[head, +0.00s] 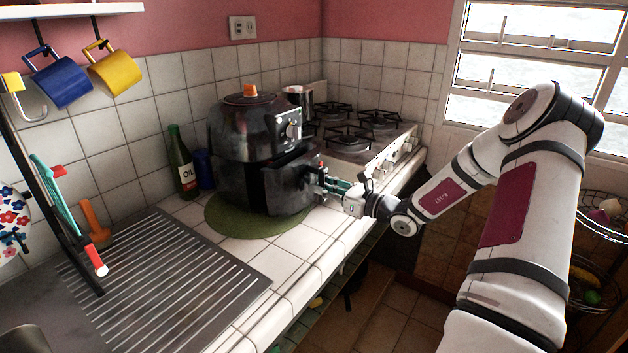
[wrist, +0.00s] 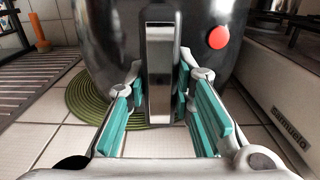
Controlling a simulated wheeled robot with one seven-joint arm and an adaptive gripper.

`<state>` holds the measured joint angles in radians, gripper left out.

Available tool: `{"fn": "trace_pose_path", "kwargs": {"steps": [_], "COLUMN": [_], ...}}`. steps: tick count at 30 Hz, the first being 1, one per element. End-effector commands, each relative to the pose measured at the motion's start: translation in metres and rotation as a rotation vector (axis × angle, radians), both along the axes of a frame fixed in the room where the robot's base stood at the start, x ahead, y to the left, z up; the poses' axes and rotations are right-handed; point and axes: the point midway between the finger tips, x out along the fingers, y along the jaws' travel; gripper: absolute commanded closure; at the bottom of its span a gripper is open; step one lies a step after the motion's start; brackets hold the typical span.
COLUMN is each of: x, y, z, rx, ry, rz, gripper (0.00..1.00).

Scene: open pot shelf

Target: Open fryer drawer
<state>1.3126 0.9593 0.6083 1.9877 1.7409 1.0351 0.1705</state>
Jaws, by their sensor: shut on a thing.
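The black air fryer (head: 245,140) stands on a round green mat (head: 240,222) on the tiled counter. Its lower part, the drawer (head: 262,188), has a handle facing my arm. In the head view the drawer's front looks slightly apart from the upper body; I cannot tell how far. My gripper (head: 318,180) is at the handle. In the wrist view the upright metallic handle (wrist: 160,75) stands between the teal fingers of my gripper (wrist: 160,100), which are shut on it. A red round button (wrist: 218,37) shows on the fryer's dark surface.
A green oil bottle (head: 182,162) and a blue can (head: 204,170) stand left of the fryer. The gas stove (head: 360,140) is behind and right of it. A ridged metal drainboard (head: 165,285) lies at the front left. The counter between drainboard and mat is clear.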

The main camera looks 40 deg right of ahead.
Motion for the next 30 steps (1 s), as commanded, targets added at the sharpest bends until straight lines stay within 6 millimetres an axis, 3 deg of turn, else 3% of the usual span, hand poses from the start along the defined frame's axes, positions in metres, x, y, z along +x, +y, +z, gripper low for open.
{"fn": "trace_pose_path", "kwargs": {"steps": [6,15,21,30], "x": [-0.058,-0.123,-0.151,-0.167], "y": [-0.021,-0.044,-0.055,-0.060], "z": [0.003,0.002,0.001,0.000], "rx": [0.002,0.001,0.000,0.001], "ry": [0.004,0.003,0.003,0.001], "rz": [-0.004,-0.003,-0.002,0.000], "gripper": [1.00,1.00,1.00,1.00]}}
